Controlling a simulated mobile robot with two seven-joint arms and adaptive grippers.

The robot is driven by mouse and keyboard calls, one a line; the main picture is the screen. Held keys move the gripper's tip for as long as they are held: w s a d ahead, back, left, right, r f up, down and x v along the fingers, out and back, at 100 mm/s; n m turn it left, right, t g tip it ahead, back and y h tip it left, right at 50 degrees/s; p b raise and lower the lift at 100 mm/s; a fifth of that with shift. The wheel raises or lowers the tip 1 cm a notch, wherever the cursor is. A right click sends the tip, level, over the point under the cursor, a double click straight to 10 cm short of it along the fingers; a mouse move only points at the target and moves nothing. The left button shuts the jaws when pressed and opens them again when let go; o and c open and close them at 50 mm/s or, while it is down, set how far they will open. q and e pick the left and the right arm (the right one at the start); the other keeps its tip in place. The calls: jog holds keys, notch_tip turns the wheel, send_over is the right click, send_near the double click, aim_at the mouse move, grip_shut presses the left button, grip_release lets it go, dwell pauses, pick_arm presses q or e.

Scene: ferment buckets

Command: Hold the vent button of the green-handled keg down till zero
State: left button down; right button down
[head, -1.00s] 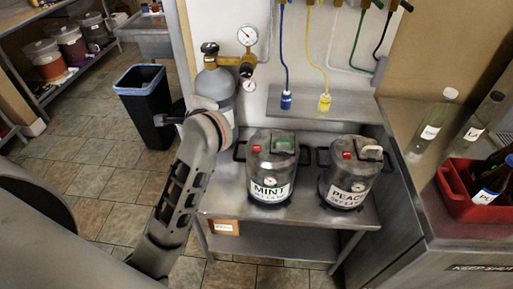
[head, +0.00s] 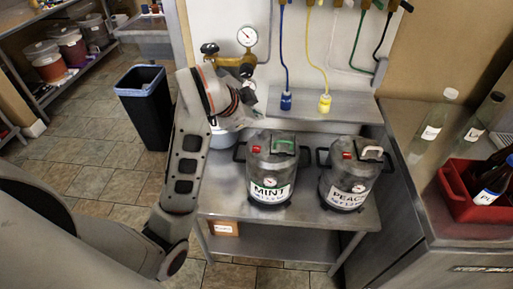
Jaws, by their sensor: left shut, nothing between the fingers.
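The green-handled keg (head: 268,168) stands upright on the steel bench, labelled MINT. Its green handle (head: 284,146) is at the top right, its red vent button (head: 256,149) at the top left, and a small round dial (head: 270,182) is on its front. The dial's reading is too small to make out. My left gripper (head: 256,105) is shut and empty, up and left of the keg and apart from the red button. Its fingertips are small and partly unclear against the wall. My right gripper is not in view.
A second keg (head: 347,176), labelled PEACH, with a white handle and red button, stands to the right. Blue (head: 286,101) and yellow (head: 324,102) hose ends hang behind. My arm partly hides the grey cylinder (head: 221,137) and regulator (head: 232,60). A red crate (head: 468,198) stands far right.

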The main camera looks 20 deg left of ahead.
aim_at(255, 150)
pick_arm(q)
notch_tip(255, 150, down, 8)
jog(key=b, duration=0.6)
jog(key=shift+b, duration=0.4)
jog(key=shift+f+b, duration=0.35)
jog(key=shift+f, duration=0.1)
dwell(0.5)
jog(key=shift+f+b, duration=0.35)
jog(key=shift+f, duration=0.1)
dwell(0.4)
